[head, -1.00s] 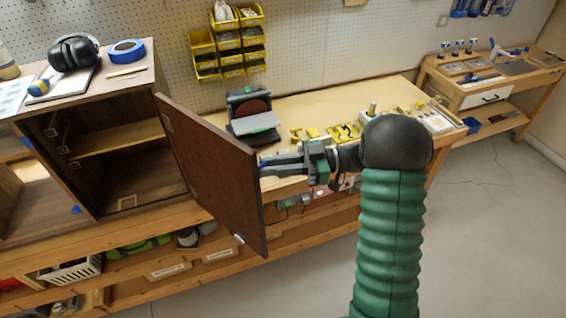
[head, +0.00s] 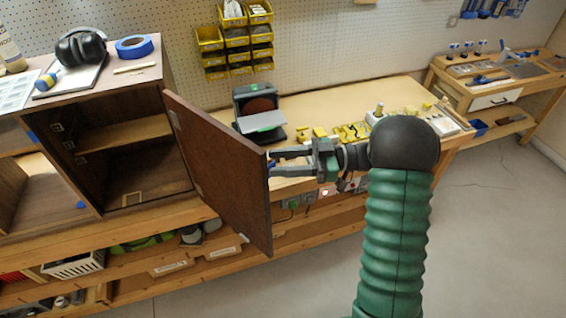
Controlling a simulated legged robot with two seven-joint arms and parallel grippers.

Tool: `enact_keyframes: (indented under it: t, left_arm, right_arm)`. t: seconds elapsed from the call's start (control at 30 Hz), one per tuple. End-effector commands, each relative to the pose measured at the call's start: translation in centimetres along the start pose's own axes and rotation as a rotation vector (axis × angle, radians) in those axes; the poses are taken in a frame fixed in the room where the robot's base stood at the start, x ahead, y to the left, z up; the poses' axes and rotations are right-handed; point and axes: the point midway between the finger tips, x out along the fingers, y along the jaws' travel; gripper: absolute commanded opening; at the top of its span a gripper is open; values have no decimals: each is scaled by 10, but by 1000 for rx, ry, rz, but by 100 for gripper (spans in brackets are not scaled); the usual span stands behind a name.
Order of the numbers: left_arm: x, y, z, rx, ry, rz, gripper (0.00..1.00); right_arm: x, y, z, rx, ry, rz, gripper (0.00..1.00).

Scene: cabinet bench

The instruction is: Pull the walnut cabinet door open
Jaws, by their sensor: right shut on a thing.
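The walnut cabinet (head: 90,97) stands at the left on the bench. Its door (head: 222,178) stands wide open, swung out toward me on the right side of the opening. The dark inside and one shelf show. My right gripper (head: 273,162) is at the door's free edge, on the far side of the panel. Its two fingers show with a gap between them, and it is shut on the door handle, which the door mostly hides. My left gripper is not in view.
Ear defenders (head: 82,47) and blue tape (head: 134,46) lie on the cabinet top. A sander (head: 260,115) and several yellow pieces (head: 345,132) stand on the bench (head: 320,103) behind the door. The floor in front is clear.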

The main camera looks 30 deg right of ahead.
Motion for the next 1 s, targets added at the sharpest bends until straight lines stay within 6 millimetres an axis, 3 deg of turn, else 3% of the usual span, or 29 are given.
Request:
enact_keyframes:
  t: [0.67,0.77,1.0]
  left_arm:
    - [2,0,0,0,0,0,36]
    - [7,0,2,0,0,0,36]
    - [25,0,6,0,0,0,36]
  right_arm:
    - [-2,1,2,-2,-5,7,25]
    - [-15,1,4,-3,-5,9,25]
    - [-84,-2,5,-5,-1,10,25]
